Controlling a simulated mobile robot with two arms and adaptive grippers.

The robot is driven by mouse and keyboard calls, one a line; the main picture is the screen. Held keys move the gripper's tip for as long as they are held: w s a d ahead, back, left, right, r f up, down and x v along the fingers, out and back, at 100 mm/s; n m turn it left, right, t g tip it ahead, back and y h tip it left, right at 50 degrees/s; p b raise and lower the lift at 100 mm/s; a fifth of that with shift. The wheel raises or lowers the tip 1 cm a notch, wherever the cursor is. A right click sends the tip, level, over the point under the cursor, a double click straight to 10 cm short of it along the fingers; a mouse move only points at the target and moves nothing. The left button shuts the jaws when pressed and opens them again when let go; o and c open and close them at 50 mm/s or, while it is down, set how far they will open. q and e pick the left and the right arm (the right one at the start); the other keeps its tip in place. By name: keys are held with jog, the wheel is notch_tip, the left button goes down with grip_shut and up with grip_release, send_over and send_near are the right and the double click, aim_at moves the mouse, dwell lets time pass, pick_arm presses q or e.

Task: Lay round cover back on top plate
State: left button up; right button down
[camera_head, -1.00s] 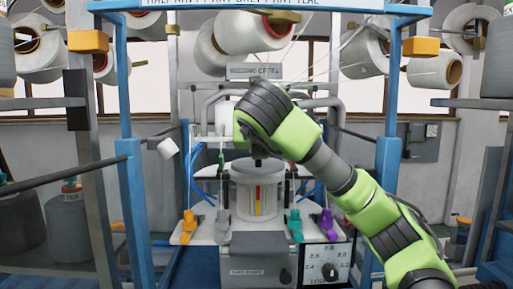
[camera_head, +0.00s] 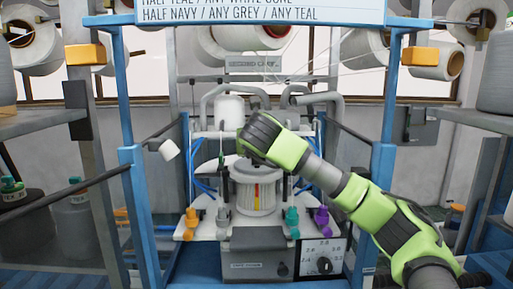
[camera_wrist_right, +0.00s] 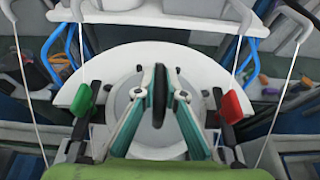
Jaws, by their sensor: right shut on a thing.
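In the head view my right gripper (camera_head: 255,150) hangs just above a pale ribbed cylinder (camera_head: 256,190) with a yellow and red strip. Its fingers are mostly hidden behind the dark wrist. In the right wrist view the gripper (camera_wrist_right: 160,105) is shut on a dark slim upright piece (camera_wrist_right: 160,92). A round grey disc (camera_wrist_right: 122,100) lies behind the fingers, over a wider white plate (camera_wrist_right: 165,57). I cannot tell whether the dark piece belongs to the disc, or whether the disc touches the plate. My left gripper is not in view.
A white cone (camera_head: 229,113) and grey bent tubes stand behind the arm. Orange, teal and purple pegs (camera_head: 322,220) line the front shelf. Blue posts (camera_head: 132,200) frame both sides. Thin yarn strands cross the wrist view.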

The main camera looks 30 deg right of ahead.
jog(key=c, duration=2.1)
grip_release()
jog(key=shift+a, duration=0.1)
jog(key=shift+r, duration=0.1)
jog(key=shift+s+a, duration=0.15)
jog(key=shift+s, duration=0.05)
jog(key=b+v, duration=0.5)
jog(key=v, duration=0.6)
jog(key=shift+s, duration=0.25)
jog(key=shift+r, duration=0.1)
